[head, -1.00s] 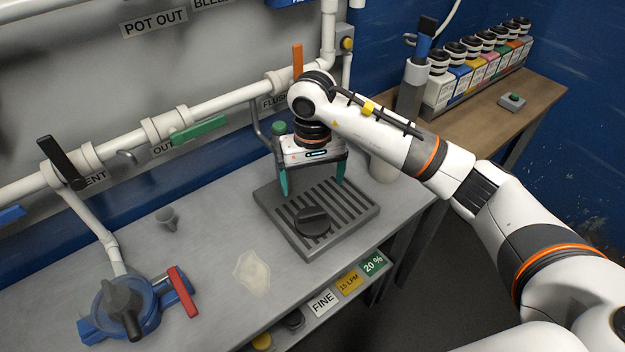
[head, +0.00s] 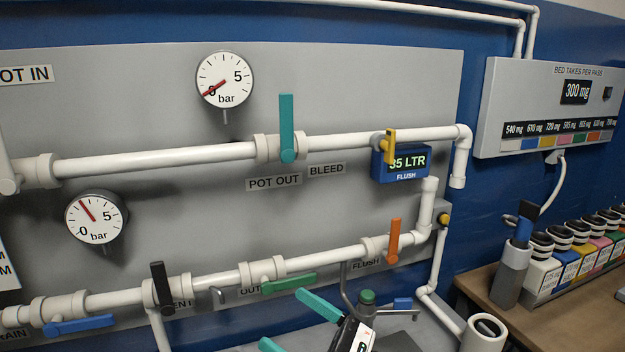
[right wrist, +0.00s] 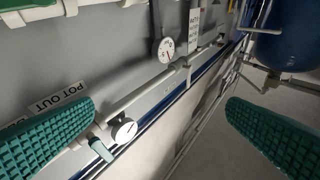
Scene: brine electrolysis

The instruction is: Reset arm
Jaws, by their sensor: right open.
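My right gripper (head: 282,318) shows at the bottom of the head view, with only its teal fingers and part of its white body in frame. Its fingers are spread apart and point left, in front of the lower pipe (head: 210,285). Nothing is between them. In the right wrist view the two ribbed teal finger pads stand wide apart, with the open gripper (right wrist: 160,135) facing the wall panel. Most of my right arm is outside the head view. My left gripper is not in view.
A green-handled valve (head: 288,284), an orange-handled valve (head: 394,240) and a tap with a green top (head: 367,297) are close to the gripper. A white cup (head: 485,333) stands at lower right. Several bottles (head: 565,262) line the wooden bench (head: 482,284).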

